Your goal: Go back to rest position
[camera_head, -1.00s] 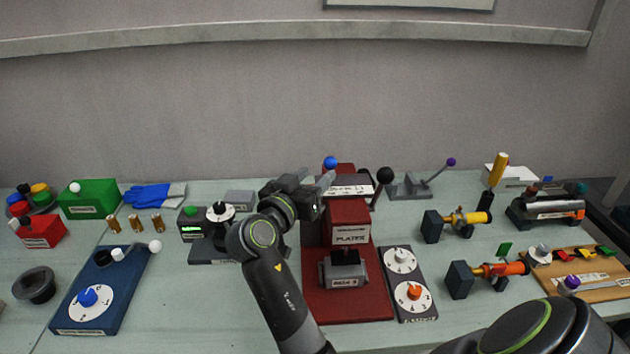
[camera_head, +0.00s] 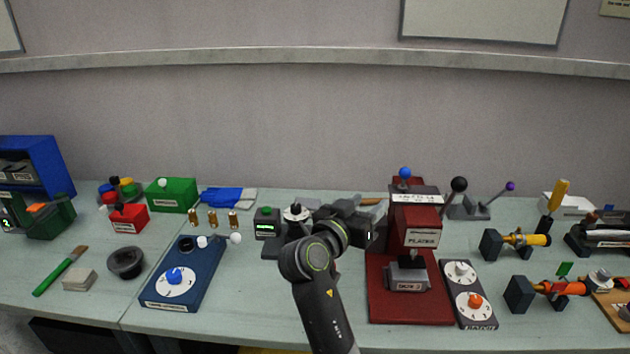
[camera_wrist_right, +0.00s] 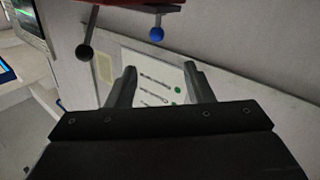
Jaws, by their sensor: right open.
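My right gripper (camera_head: 372,208) is above the bench, just left of the red press labelled PLATEN (camera_head: 415,215). In the right wrist view its two fingers (camera_wrist_right: 160,88) are spread apart with nothing between them. The black ball (camera_wrist_right: 84,53) and blue ball (camera_wrist_right: 156,34) of the levers show beyond the fingers. My left gripper is not in view.
A blue dial box (camera_head: 190,272), green box (camera_head: 172,195) and blue bin (camera_head: 45,160) stand to the left. A dial panel (camera_head: 467,290) and yellow and orange clamped tubes (camera_head: 560,288) are to the right. Bench space between the blue dial box and my arm is clear.

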